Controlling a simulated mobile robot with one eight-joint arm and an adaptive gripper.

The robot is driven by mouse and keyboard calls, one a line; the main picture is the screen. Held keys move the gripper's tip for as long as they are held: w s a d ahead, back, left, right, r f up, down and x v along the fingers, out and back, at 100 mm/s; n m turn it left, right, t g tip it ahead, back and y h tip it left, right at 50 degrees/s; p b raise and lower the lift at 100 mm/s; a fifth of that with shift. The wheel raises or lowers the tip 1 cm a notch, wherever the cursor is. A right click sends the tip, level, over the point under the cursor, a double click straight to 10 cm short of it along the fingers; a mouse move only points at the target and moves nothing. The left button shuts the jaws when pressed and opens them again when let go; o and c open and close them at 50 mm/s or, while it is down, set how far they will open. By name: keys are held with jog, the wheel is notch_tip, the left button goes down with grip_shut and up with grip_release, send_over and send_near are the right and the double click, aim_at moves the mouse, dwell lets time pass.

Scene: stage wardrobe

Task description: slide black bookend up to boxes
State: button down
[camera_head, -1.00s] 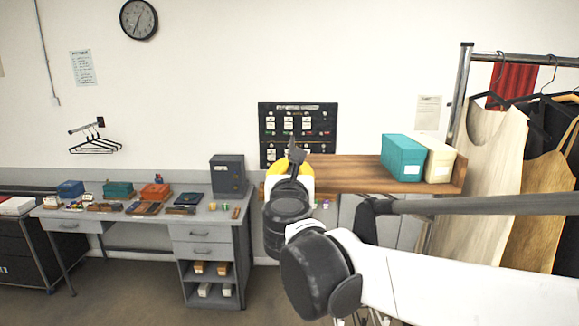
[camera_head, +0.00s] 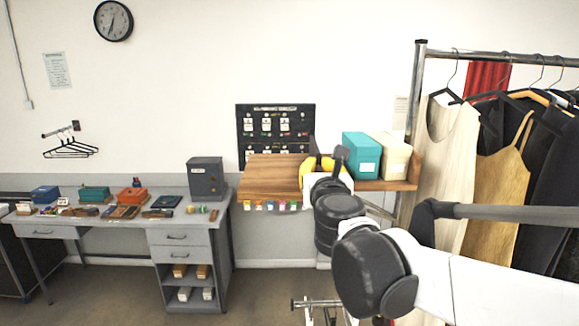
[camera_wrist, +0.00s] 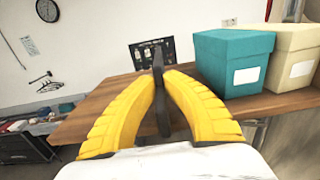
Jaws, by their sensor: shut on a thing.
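The black bookend (camera_wrist: 160,88) stands upright on the wooden shelf (camera_wrist: 95,118) in the wrist view. My gripper (camera_wrist: 161,85) is shut on it, with one yellow finger on each side. The teal box (camera_wrist: 233,62) and the cream box (camera_wrist: 293,55) stand side by side to the right of the bookend. The right finger lies between the bookend and the teal box, and a gap shows there. In the head view my gripper (camera_head: 319,164) is just left of the teal box (camera_head: 366,160); the bookend is mostly hidden there.
The shelf's left part (camera_head: 268,178) is bare, with small coloured tags along its front edge. A clothes rack (camera_head: 419,90) with hanging garments stands at the right. A grey desk (camera_head: 110,212) with several small items and a dark box (camera_head: 205,178) is at the left.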

jog(key=shift+d, duration=1.5)
jog(key=shift+a, duration=0.15)
jog(key=c, duration=1.5)
grip_release()
jog(key=s, duration=1.2)
jog(key=shift+a, duration=0.15)
